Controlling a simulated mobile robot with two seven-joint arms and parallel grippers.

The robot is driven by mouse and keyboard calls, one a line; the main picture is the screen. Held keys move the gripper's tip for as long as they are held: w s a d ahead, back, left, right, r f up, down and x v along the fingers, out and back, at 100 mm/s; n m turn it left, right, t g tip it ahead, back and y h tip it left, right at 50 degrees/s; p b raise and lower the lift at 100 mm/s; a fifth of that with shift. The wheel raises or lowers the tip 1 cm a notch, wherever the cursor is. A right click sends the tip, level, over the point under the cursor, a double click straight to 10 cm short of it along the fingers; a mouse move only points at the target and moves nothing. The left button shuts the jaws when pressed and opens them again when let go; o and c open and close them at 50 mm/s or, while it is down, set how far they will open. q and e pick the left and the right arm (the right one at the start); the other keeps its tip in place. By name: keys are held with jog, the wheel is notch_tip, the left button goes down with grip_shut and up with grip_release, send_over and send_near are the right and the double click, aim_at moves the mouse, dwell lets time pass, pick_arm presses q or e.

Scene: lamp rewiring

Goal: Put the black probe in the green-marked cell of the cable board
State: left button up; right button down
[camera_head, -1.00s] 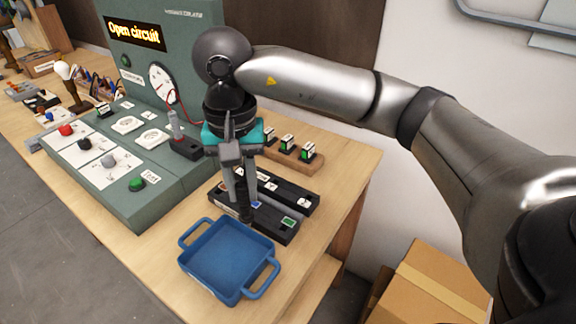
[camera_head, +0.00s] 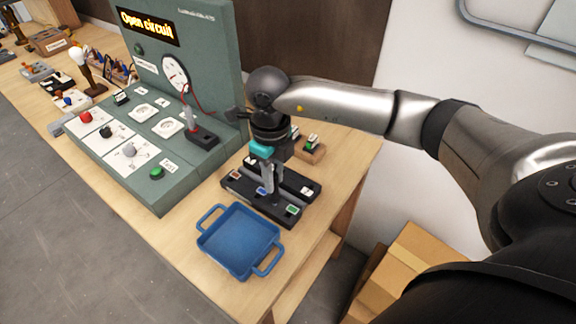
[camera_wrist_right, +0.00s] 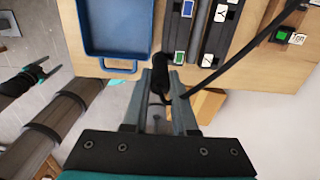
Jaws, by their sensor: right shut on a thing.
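The cable board (camera_head: 245,188) is a black strip holder on the bench with red, blue and green marks on its front row. The green mark (camera_head: 292,210) is at its near right end; it also shows in the wrist view (camera_wrist_right: 180,57). My right gripper (camera_head: 271,190) is over the front row, between the blue and green marks. In the wrist view it is shut on the black probe (camera_wrist_right: 162,72), beside the green-marked end. I cannot tell whether the probe touches the board. My left gripper (camera_wrist_right: 38,72) shows small at the wrist view's left edge; its jaws are unclear.
A blue tray (camera_head: 205,243) stands just in front of the board. The green test panel (camera_head: 150,190) with its meter and a red-wired probe stands to the left. A wooden block with green-marked pieces (camera_head: 313,153) is behind the board. A cardboard box (camera_head: 395,270) is below, right.

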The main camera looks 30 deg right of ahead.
jog(key=d+f+m+b, duration=0.2)
jog(key=d+f+m, duration=0.1)
jog(key=f+m, duration=0.4)
jog(key=shift+s+f+m, duration=0.25)
jog(key=shift+s+m, duration=0.15)
jog(key=shift+m, duration=0.6)
jog(key=shift+f+b, duration=0.35)
jog(key=shift+f, duration=0.2)
dwell(1.2)
jog(key=c, duration=0.6)
grip_release()
notch_tip(320, 180, up, 15)
jog(key=shift+r, duration=0.15)
